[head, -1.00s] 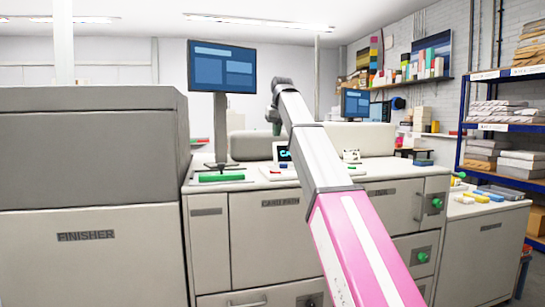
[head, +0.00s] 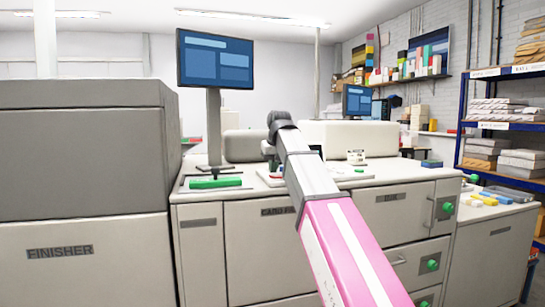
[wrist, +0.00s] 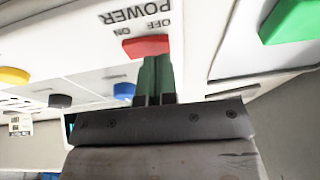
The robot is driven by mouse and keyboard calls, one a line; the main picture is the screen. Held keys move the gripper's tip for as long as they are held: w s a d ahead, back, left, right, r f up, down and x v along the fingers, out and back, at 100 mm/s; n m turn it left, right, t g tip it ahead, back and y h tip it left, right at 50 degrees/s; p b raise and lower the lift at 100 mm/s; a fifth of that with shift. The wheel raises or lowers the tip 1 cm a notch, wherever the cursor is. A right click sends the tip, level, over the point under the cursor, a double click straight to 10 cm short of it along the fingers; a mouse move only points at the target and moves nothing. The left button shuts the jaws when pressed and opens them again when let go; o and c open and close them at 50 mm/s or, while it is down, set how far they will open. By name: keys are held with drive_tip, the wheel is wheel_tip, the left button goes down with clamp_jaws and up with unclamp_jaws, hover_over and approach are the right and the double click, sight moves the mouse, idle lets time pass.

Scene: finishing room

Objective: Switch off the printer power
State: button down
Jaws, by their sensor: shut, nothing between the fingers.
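The power control is a red switch piece (wrist: 147,46) in the wrist view, under upside-down lettering reading POWER, OFF and ON. It lies nearest the OFF word; I cannot tell which position it is set to. My gripper (wrist: 155,62) has its green fingers together and empty, with the tips right at the lower edge of the red piece; contact is not certain. In the head view the printer (head: 265,245) stands ahead, and my arm reaches over its top, mostly hiding the gripper and switch.
In the wrist view a yellow button (wrist: 14,75), a blue button (wrist: 60,100) and a large green piece (wrist: 292,20) lie near the switch. A monitor (head: 215,58) stands on the printer top, with a green bar (head: 215,183) before it. The finisher (head: 85,150) is at left.

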drive_tip(key=shift+f, duration=0.1)
drive_tip(key=shift+s+a+f, duration=0.1)
drive_tip(key=shift+a+f, duration=0.05)
drive_tip(key=shift+f, duration=0.15)
idle(0.4)
drive_tip(key=shift+w+d+r, duration=0.15)
drive_tip(key=shift+w+d, duration=0.1)
drive_tip(key=shift+d, duration=0.5)
drive_tip(key=shift+r, duration=0.15)
